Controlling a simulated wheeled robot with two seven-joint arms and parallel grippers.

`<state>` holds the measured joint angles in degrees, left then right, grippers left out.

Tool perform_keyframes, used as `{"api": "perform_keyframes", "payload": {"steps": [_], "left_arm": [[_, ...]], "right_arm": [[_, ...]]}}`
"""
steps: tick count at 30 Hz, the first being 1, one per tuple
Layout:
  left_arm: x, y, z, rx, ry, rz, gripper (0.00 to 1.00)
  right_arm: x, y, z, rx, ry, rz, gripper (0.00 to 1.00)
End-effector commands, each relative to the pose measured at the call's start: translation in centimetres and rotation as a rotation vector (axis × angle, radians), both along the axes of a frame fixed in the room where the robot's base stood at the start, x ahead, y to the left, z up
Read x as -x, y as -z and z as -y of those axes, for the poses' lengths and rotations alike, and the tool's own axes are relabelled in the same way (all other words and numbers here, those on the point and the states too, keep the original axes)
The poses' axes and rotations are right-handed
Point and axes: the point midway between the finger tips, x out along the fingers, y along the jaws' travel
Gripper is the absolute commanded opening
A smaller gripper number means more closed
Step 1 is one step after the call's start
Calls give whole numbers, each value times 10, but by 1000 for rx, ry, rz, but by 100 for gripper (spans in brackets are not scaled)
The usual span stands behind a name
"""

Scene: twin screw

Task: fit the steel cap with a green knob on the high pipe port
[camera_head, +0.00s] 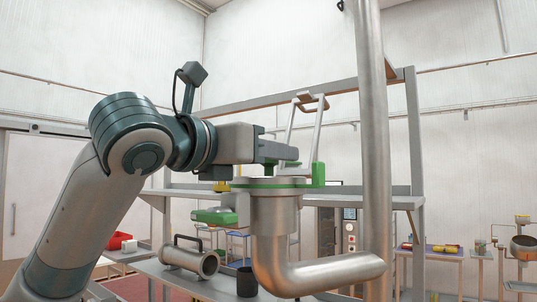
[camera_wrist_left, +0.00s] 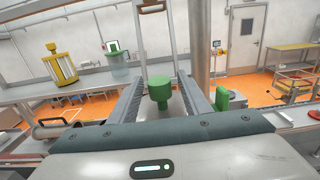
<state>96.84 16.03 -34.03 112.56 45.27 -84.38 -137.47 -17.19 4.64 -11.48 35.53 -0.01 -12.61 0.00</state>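The high pipe port (camera_head: 275,212) is the upturned end of the bent steel pipe. The steel cap (camera_head: 262,182), a flat disc with green at its edge, appears to lie on top of the port; whether it is fully seated I cannot tell. Its green knob (camera_wrist_left: 160,90) stands upright between the fingers of my left gripper (camera_wrist_left: 163,82). In the wrist view the fingers are apart, with gaps on both sides of the knob. In the head view my left gripper (camera_head: 285,153) is just above the cap, and its fingers mostly hide the knob. My right gripper is not in view.
A green clamp block (camera_head: 318,175) with an upright handle (camera_head: 308,105) stands at the port's far right side. A tall steel pipe (camera_head: 372,130) rises to the right.

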Motion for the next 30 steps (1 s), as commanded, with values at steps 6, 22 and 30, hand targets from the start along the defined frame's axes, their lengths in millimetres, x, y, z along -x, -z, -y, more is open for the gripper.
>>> {"api": "perform_keyframes", "payload": {"steps": [6,22,30], "left_arm": [[0,-3,0,1,0,-1,44],[45,-8,-33,1,-3,6,44],[82,-9,-60,1,-2,3,44]], "right_arm": [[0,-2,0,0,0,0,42],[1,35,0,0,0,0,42],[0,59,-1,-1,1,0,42]]}}
